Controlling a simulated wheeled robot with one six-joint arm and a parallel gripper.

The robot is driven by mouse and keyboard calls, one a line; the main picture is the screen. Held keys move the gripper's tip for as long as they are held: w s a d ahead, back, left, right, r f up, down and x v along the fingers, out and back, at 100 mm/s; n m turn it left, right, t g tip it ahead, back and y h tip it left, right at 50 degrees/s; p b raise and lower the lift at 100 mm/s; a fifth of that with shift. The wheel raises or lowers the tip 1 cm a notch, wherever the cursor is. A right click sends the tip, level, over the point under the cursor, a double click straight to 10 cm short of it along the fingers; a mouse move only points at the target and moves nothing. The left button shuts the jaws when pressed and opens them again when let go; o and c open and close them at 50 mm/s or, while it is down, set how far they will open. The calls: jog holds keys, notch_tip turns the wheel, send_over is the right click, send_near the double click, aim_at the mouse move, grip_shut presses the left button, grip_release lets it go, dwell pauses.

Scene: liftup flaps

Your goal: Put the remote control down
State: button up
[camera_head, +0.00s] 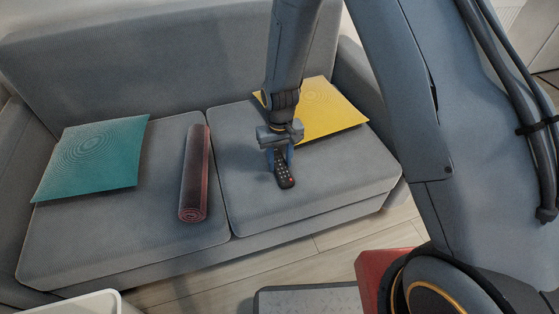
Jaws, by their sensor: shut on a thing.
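The remote control (285,178) is dark with small buttons and one red button near its lower end. My gripper (279,152) is shut on its upper part, over the right seat cushion of the grey sofa (330,170). The gripper hides the remote's far end. I cannot tell whether the remote touches the cushion or hangs a little above it.
A yellow cushion (330,112) lies behind my gripper on the right seat. A rolled dark red mat (196,172) lies near the seat gap. A teal cushion (92,158) lies at left. The right seat's front is clear. A white edge (75,305) shows at lower left.

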aim_at(280, 165)
jog(key=shift+f, duration=0.1)
jog(key=o, duration=1.1)
notch_tip(280, 165, up, 12)
jog(key=r+p, duration=0.1)
jog(key=p, duration=0.1)
jog(key=s+d+r, duration=0.4)
jog(key=s+r, duration=0.6)
jog(key=r, duration=0.4)
jog(key=shift+m+y, duration=0.3)
jog(key=s+d+r, duration=0.1)
jog(key=s+r, duration=0.1)
jog(key=s, duration=0.2)
jog(key=s+d+r, duration=0.1)
jog(key=s+r, duration=0.1)
jog(key=s, duration=0.2)
jog(key=s+d+r, duration=0.2)
jog(key=s, duration=0.3)
jog(key=shift+s, duration=0.1)
